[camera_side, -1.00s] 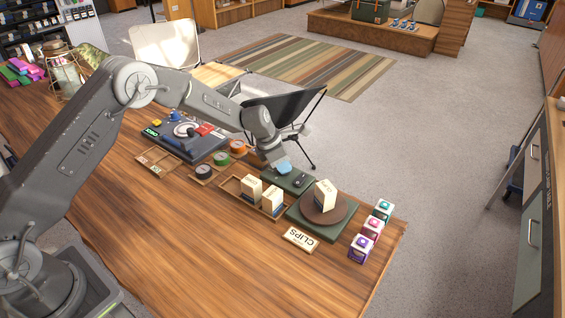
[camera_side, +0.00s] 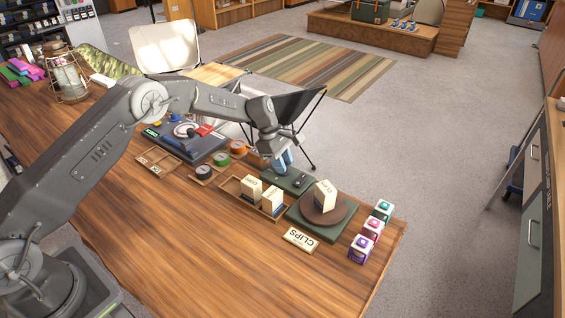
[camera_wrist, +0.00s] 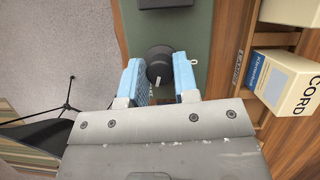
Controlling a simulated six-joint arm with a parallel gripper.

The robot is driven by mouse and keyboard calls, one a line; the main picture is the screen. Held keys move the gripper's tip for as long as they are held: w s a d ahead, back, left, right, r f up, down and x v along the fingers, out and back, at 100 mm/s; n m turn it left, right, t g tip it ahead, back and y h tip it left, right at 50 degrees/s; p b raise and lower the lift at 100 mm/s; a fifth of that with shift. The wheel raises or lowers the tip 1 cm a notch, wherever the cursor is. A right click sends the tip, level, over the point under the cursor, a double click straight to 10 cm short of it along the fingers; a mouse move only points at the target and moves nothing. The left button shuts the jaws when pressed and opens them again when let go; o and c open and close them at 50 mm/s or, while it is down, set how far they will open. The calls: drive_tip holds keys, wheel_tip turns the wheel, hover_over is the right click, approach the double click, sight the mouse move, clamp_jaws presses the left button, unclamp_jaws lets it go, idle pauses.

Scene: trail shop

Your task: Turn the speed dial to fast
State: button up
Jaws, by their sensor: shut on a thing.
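The speed dial is a dark round knob (camera_wrist: 160,62) on a green panel (camera_wrist: 205,45), seen in the wrist view. A short pale mark (camera_wrist: 157,82) shows at its lower edge. My gripper (camera_wrist: 160,66) has its two blue fingers on either side of the knob and is shut on it. In the side view my gripper (camera_side: 282,162) points down at the far left end of the green panel (camera_side: 300,187), where the fingers hide the knob. A black block (camera_wrist: 165,3) stands on the panel beyond the knob.
A wooden tray (camera_side: 233,187) with cream boxes (camera_side: 272,200) stands close beside the panel. A brown turntable (camera_side: 336,214) carries another box. A CLIPS sign (camera_side: 300,239), several small coloured cubes (camera_side: 372,229) and tape rolls (camera_side: 220,160) are nearby. The front tabletop is clear.

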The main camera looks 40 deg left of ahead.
drive_tip(key=shift+m+g, duration=0.4)
drive_tip(key=shift+m, duration=0.7)
drive_tip(key=o, duration=0.9)
drive_tip(key=v, duration=1.4)
drive_tip(key=shift+w+d, duration=0.1)
